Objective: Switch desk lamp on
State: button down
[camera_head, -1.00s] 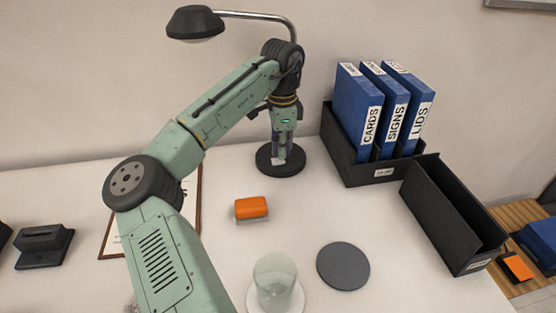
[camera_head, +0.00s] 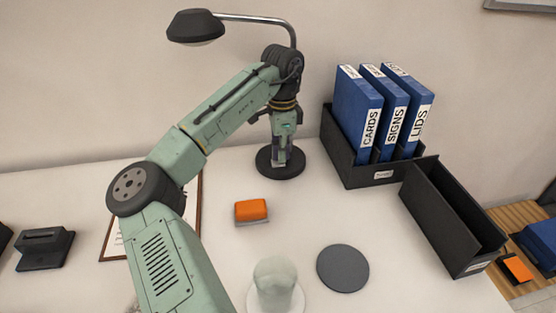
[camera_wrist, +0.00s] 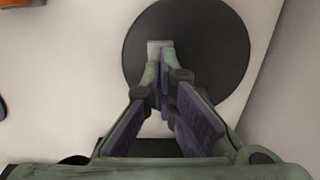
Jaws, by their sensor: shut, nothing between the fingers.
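The desk lamp has a dark head (camera_head: 195,27) on a bent silver stem and a round black base (camera_head: 266,165) on the desk. No glow shows at the head. My gripper (camera_head: 281,163) is shut and points down over the lamp base. In the wrist view the base (camera_wrist: 215,40) lies beneath the fingers, whose tips (camera_wrist: 160,55) meet at a small pale grey block (camera_wrist: 160,44) near the base's left part. I cannot tell whether the tips touch it. My gripper hides part of the base and the lower stem.
An orange-topped block (camera_head: 251,211), a grey disc (camera_head: 343,268) and a clear glass (camera_head: 275,280) stand in front. A black holder with blue binders (camera_head: 358,115) and an empty black box (camera_head: 452,215) are on the right. A clipboard (camera_head: 113,240) lies left, partly behind my arm.

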jog(key=shift+r+p, duration=3)
jog(key=shift+r, duration=0.3)
jog(key=shift+f, duration=0.1)
